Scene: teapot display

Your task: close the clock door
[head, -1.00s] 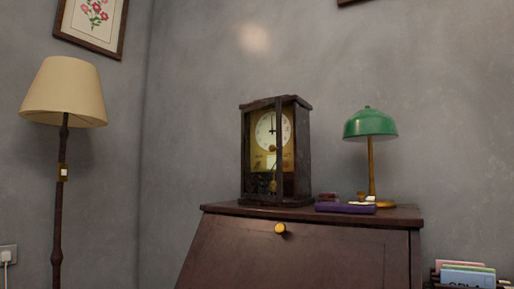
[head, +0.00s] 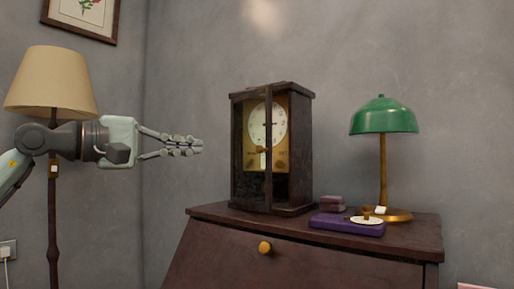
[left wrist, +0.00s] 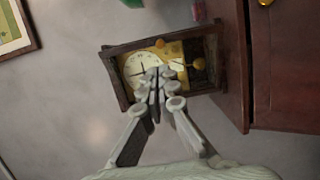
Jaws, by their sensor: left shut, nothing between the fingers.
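The clock (head: 302,150) is a dark wooden case with a white dial and brass front, standing on the desk; it also shows, turned sideways, in the left wrist view (left wrist: 205,45). Its narrow glazed door (head: 268,185) appears ajar, with a dark upright crossing in front of the dial; the exact angle is hard to tell. My left gripper (head: 198,146) is shut and empty, pointing right, to the left of the clock and apart from it in the head view. In the left wrist view its fingertips (left wrist: 158,82) overlap the dial. My right gripper is out of view.
The slanted wooden desk (head: 215,240) has a yellow knob (head: 264,248). A purple book (head: 345,225) and a green lamp (head: 383,120) stand right of the clock. A floor lamp (head: 50,80) stands behind my left arm. The space between gripper and clock looks clear.

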